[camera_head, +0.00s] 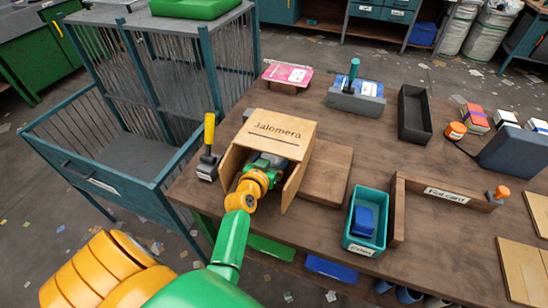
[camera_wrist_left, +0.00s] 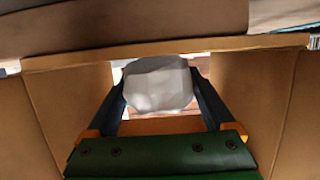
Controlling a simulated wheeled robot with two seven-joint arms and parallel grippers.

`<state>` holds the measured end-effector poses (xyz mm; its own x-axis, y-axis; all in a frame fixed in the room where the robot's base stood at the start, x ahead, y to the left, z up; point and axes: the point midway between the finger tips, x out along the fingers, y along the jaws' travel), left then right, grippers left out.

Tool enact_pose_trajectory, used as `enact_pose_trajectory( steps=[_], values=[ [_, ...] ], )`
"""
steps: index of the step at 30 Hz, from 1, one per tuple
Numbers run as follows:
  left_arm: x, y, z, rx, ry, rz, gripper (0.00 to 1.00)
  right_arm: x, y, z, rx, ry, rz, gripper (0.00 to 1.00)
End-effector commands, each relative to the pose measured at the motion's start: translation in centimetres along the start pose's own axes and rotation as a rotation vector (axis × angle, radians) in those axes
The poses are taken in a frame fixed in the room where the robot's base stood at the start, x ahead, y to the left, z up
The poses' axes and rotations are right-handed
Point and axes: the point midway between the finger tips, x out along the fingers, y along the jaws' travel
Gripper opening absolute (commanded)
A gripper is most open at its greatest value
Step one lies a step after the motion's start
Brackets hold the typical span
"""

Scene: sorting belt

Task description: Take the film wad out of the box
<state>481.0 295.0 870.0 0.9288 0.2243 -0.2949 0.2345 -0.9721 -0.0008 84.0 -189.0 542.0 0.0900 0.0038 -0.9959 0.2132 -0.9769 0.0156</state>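The cardboard box marked "Jalomera" (camera_head: 279,136) stands at the left part of the table, its open side facing me. My left arm reaches into it, and my left gripper is inside, its fingertips hidden in the head view. In the left wrist view, a pale grey-white film wad (camera_wrist_left: 157,84) lies between the two dark fingers of my left gripper (camera_wrist_left: 158,82). The wad fills nearly the whole gap. I cannot tell whether the fingers press on it or only flank it. My right gripper is not in view.
A wooden board (camera_head: 325,174) lies right of the box. A teal bin (camera_head: 351,232) with a blue block stands front right, beside a wooden corner fence (camera_head: 397,212). A yellow-handled tool (camera_head: 209,145) stands left of the box. A blue wire cage (camera_head: 120,165) adjoins the table's left side.

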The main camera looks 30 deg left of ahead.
Motion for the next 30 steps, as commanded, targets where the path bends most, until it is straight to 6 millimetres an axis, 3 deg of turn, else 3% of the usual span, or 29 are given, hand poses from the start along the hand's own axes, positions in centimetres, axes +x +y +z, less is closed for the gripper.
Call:
enact_pose_trajectory(
  steps=[1, 5, 6, 13, 19, 23, 30],
  values=[
    [0.0, 0.0, 0.0, 0.000, 0.000, 0.000, 0.70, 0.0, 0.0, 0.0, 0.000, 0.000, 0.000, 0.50],
    [0.0, 0.0, 0.0, 0.000, 0.000, 0.000, 0.35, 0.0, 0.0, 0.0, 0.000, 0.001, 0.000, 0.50],
    [0.0, 0.0, 0.0, 0.000, 0.000, 0.000, 0.32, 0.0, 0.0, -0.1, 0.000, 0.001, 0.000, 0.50],
    [-0.1, 0.0, -0.2, 0.000, -0.001, 0.001, 0.32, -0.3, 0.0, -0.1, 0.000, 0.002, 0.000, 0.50],
    [-0.9, 0.0, -1.9, 0.002, -0.003, 0.002, 0.32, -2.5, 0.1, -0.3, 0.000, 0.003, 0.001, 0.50],
    [-3.5, 0.0, -0.9, 0.002, -0.005, 0.001, 0.32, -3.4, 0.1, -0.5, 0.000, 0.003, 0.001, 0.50],
    [-10.6, 0.0, 1.4, 0.003, -0.007, 0.003, 0.32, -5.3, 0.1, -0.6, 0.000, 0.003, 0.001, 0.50]
  ],
)
